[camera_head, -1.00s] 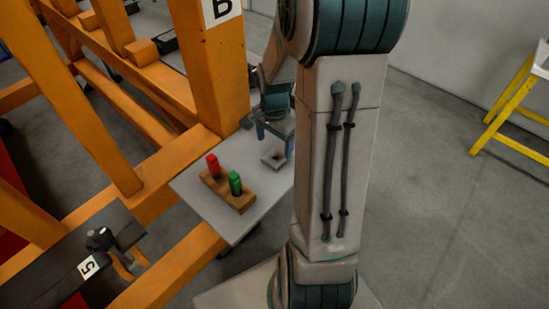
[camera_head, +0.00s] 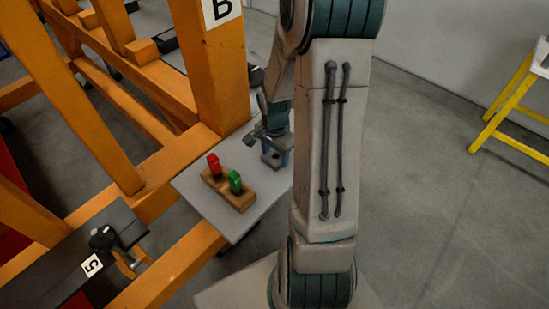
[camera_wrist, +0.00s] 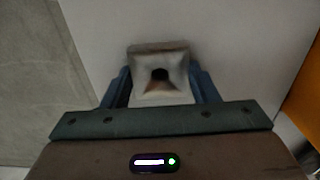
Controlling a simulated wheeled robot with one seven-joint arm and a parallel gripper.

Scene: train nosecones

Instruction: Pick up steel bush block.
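The steel bush block (camera_wrist: 160,92) is a pale grey, squared piece with sloping faces and a dark round hole in its middle. In the wrist view it sits between the two blue fingers of my gripper (camera_wrist: 160,88), which press close against its left and right sides with no clear gap. In the head view my gripper (camera_head: 274,157) is low at the right part of the grey tabletop (camera_head: 238,228), around the block (camera_head: 271,159). The block appears to rest on the surface. My arm hides part of the tabletop's right side.
A wooden holder (camera_head: 229,193) with a red peg (camera_head: 214,165) and a green peg (camera_head: 235,182) stands left of my gripper. An orange frame post (camera_head: 215,80) rises behind the tabletop. A yellow-legged stool (camera_head: 505,105) stands far right.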

